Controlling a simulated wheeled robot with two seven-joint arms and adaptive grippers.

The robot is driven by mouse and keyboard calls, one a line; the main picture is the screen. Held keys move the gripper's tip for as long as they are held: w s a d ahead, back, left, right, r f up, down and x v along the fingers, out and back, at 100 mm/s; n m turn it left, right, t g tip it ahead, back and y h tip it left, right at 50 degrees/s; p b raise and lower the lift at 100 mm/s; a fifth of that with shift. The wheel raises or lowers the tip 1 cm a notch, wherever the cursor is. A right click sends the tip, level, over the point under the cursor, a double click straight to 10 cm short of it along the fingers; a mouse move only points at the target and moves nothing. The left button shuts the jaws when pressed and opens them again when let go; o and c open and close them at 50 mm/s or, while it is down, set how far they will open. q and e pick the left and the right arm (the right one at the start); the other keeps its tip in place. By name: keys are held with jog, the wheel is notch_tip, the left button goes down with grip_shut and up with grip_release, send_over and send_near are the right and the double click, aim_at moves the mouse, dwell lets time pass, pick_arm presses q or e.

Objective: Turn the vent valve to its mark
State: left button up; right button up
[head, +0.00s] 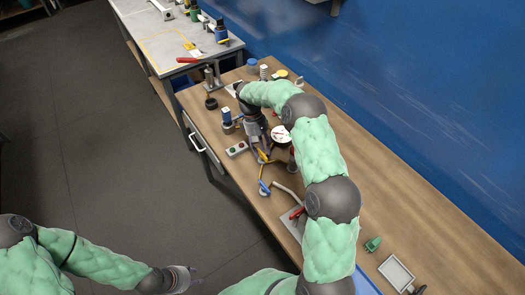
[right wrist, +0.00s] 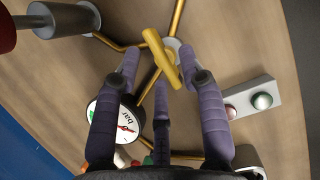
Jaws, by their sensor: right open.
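A yellow valve handle (right wrist: 162,58) on brass pipework lies just ahead of my right gripper (right wrist: 178,65) in the right wrist view. The handle sits slanted in the gap between the spread purple fingers, and I see no clear grip on it. It also shows in the head view (head: 263,156), just below my right gripper (head: 260,146). No label or mark for the valve can be made out. My left gripper (head: 190,276) hangs over the floor at the bottom, far from the pipework, with its fingertips apart and empty.
A round gauge (right wrist: 113,126) stands beside the left finger. A grey box with buttons (right wrist: 250,100) is right of the fingers. A blue handle (head: 264,187) and a red handle (head: 297,212) lie nearer on the wooden bench (head: 420,225). A blue-capped bottle (head: 227,117) stands left.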

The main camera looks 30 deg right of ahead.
jog(key=v, duration=1)
jog(key=shift+r, duration=0.3)
jog(key=shift+w, duration=0.1)
